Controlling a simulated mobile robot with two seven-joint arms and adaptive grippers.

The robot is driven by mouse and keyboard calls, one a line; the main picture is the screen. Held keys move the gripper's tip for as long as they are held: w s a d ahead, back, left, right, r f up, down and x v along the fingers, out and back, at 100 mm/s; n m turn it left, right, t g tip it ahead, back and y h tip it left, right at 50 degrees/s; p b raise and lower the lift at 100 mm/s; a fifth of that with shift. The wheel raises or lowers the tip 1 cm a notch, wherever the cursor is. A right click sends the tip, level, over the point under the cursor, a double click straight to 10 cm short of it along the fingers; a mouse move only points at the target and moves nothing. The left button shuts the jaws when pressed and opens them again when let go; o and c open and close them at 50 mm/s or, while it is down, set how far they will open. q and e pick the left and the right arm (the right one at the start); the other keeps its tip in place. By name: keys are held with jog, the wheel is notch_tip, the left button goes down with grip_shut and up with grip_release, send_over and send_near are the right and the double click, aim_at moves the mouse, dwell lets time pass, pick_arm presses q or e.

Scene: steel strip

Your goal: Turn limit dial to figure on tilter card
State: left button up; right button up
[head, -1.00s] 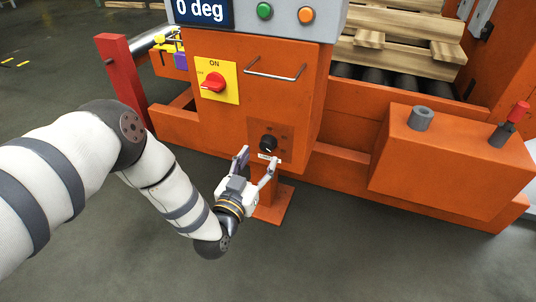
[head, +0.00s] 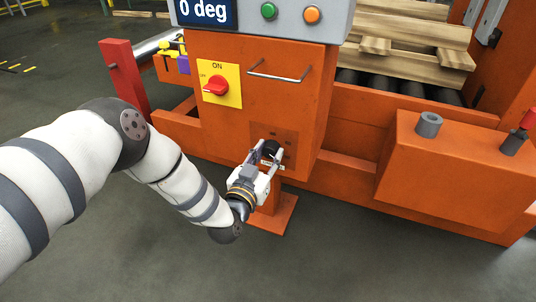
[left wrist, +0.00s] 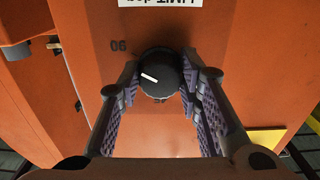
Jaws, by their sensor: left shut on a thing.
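The limit dial is a round black knob (head: 271,147) low on the front of the orange cabinet. In the left wrist view the dial (left wrist: 158,76) shows a white pointer line aimed left and slightly up in the picture. An upside-down figure 90 (left wrist: 118,46) is on the panel up-left of it, and an upside-down limit label (left wrist: 160,2) is at the top edge. My left gripper (head: 268,155) is shut on the dial; its ridged pads (left wrist: 160,90) sit at both sides of the knob. Other figures are hidden or too small. The tilter card is not identifiable. My right gripper is not in view.
Above the dial are a red switch (head: 215,86) on a yellow plate, a metal handle (head: 280,72), green and orange buttons, and a display (head: 208,12) reading 0 deg. An orange box (head: 450,180) juts out at right. The floor in front is clear.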

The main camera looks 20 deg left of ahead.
pick_arm(q)
jog(key=shift+n, duration=0.3)
jog(key=n, duration=0.4)
jog(key=shift+n+p, duration=0.3)
jog(key=shift+p, duration=0.1)
jog(key=n, duration=0.6)
jog(key=shift+n, duration=0.3)
jog(key=n, duration=0.6)
jog(key=shift+d+b, duration=0.1)
jog(key=shift+b, duration=0.25)
jog(key=n, duration=0.3)
jog(key=shift+b, duration=0.4)
jog(key=shift+n+b, duration=0.35)
jog(key=shift+n, duration=1.15)
jog(key=shift+r, duration=0.1)
jog(key=o, duration=1.1)
